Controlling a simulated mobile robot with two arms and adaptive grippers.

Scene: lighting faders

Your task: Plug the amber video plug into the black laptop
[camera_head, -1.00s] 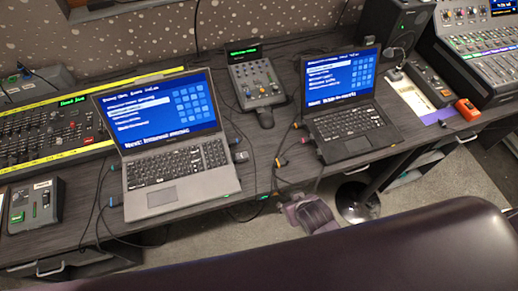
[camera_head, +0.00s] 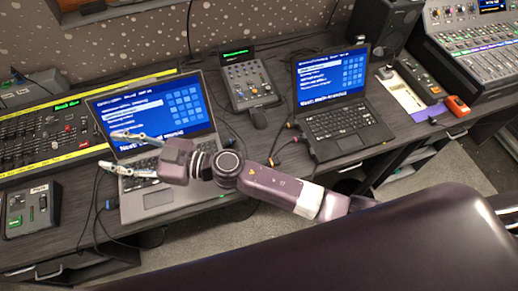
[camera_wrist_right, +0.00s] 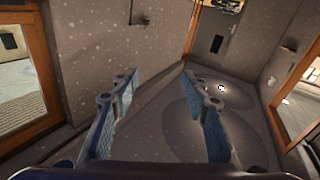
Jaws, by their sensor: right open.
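The black laptop (camera_head: 338,130) stands open on the desk right of centre, its screen lit blue. Short cable ends with small plugs lie off its left side. A tiny amber spot among them, which looks like the amber video plug (camera_head: 272,161), shows just above my right forearm; its exact seating is too small to tell. My right gripper (camera_head: 124,153) is open and empty, over the grey laptop (camera_head: 150,203), far left of the black laptop. In the right wrist view its two blue-padded fingers (camera_wrist_right: 158,88) are spread with nothing between them. My left gripper is not in view.
A small control box (camera_head: 250,84) stands between the laptops. A fader console (camera_head: 50,138) and a small box (camera_head: 32,208) are at the left. A large mixer (camera_head: 478,50), a speaker (camera_head: 385,22) and an orange device (camera_head: 457,106) are at the right.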

